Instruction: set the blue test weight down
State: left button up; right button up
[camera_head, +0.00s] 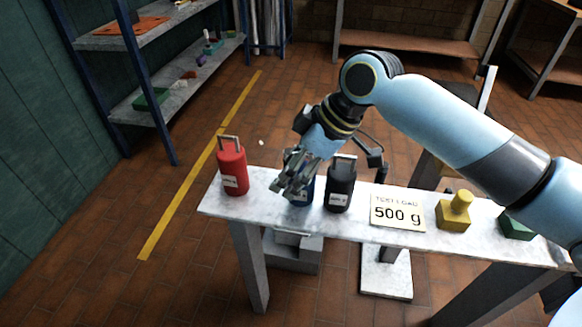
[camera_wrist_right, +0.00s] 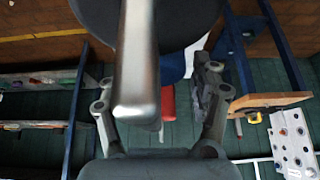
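The blue test weight (camera_head: 302,192) stands at the front left of the white table, between the red and black weights. It looks upright with its base at the table top. My right gripper (camera_head: 292,185) is low over it, covering its handle and upper part. In the right wrist view, a patch of the blue weight (camera_wrist_right: 172,68) shows between the finger links. The fingertips are hidden there, so I cannot tell whether they are closed on its handle. My left gripper is not in view.
The black weight (camera_head: 341,186) stands just right of the gripper, and a dark weight's silver handle fills the wrist foreground. The red weight (camera_head: 232,168) is left.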

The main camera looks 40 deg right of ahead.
jog(key=p+v, duration=0.3)
jog(key=v, duration=0.9)
jog(key=shift+p, duration=0.4)
jog(key=shift+r, duration=0.1)
